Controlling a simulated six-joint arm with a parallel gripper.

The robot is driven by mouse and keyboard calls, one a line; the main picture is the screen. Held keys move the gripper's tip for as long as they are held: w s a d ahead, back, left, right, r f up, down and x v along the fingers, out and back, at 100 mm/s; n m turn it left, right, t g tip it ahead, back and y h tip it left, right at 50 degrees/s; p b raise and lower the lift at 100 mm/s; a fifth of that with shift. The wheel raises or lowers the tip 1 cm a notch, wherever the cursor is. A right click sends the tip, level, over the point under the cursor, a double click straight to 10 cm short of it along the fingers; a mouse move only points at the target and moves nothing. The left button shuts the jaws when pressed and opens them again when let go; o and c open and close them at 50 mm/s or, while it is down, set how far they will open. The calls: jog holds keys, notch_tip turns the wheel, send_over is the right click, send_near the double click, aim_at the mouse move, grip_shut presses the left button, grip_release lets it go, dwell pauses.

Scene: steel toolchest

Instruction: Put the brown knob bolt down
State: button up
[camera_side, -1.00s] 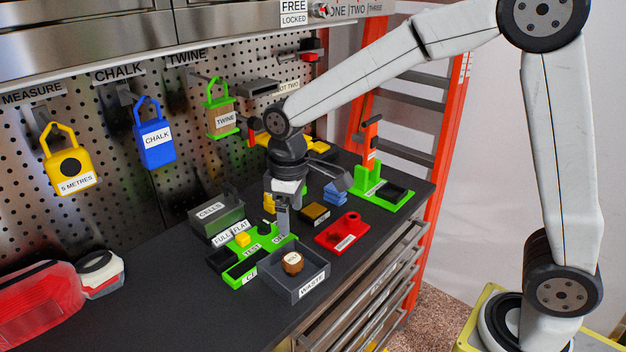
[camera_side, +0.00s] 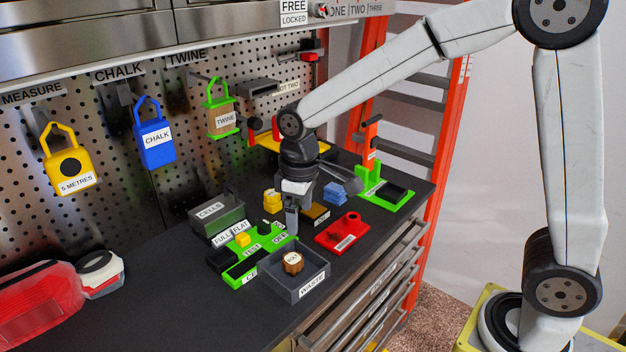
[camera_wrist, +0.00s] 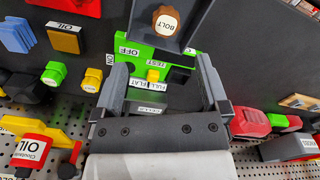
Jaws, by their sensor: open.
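The brown knob bolt (camera_side: 293,262) stands in the grey waste tray (camera_side: 312,286), its labelled top facing up. It also shows in the wrist view (camera_wrist: 166,22), inside the tray, ahead of my fingers and apart from them. My gripper (camera_side: 292,230) is just behind the tray in the side view, above the right end of the green tester. In the wrist view my gripper (camera_wrist: 162,75) has its two fingers spread wide with nothing between them. The bolt's lower end is hidden inside the tray.
The green tester (camera_side: 250,250) with a yellow button adjoins the tray. A cells box (camera_side: 218,222) stands behind it. A red block (camera_side: 342,232), blue pieces (camera_side: 335,194) and a green stand (camera_side: 385,195) are to the right.

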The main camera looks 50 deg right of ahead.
jog(key=s+d+f+m+t, duration=0.2)
jog(key=s+d+f+m, duration=0.2)
jog(key=s, duration=0.7)
jog(key=d+f, duration=0.2)
jog(key=d, duration=0.1)
jog(key=shift+s+f+m, duration=0.15)
jog(key=shift+f+m, duration=0.15)
jog(key=shift+f, duration=0.1)
